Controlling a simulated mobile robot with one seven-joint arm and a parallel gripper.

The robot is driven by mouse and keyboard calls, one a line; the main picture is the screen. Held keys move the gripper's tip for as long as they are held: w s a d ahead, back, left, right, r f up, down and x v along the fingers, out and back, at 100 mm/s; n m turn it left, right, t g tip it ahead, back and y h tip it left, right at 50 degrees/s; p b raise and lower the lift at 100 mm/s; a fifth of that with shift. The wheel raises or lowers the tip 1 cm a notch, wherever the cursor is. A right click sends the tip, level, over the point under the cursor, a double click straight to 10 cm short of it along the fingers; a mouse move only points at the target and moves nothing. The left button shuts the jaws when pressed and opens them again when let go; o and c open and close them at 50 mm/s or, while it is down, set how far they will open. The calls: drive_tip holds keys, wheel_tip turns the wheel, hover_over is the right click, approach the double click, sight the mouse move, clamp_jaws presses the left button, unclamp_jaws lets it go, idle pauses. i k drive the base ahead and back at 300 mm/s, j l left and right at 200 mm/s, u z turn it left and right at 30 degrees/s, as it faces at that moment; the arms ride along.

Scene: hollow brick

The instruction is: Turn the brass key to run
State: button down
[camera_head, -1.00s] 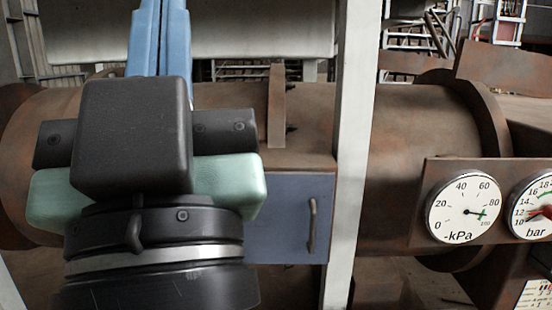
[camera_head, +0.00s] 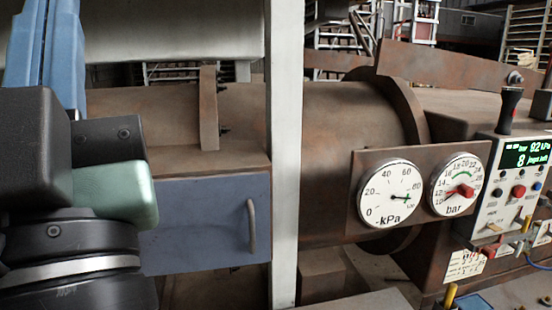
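A control unit (camera_head: 517,185) with a green-lit display stands at the right edge. Low on its front is a small brass-coloured piece (camera_head: 494,227), which may be the key; it is too small to tell its setting. A yellow upright piece (camera_head: 527,222) stands beside the unit's lower right, and another yellow post (camera_head: 450,296) rises at the bottom edge. My arm fills the left side, well apart from the control unit. My gripper's fingers do not show.
A pale upright post (camera_head: 285,150) stands between my arm and the gauges. The kPa gauge (camera_head: 389,195) and bar gauge (camera_head: 458,187) sit on a rusty plate. A blue cabinet (camera_head: 200,230) with a handle is beside my arm. A black-knobbed lever (camera_head: 507,110) rises behind the control unit.

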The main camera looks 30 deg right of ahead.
sight(491, 225)
drive_tip(key=l+z, duration=0.1)
drive_tip(key=z, duration=0.9)
drive_tip(key=i+l+z, duration=0.1)
drive_tip(key=z, duration=0.4)
drive_tip(key=i+z, duration=0.1)
drive_tip(key=z, duration=0.4)
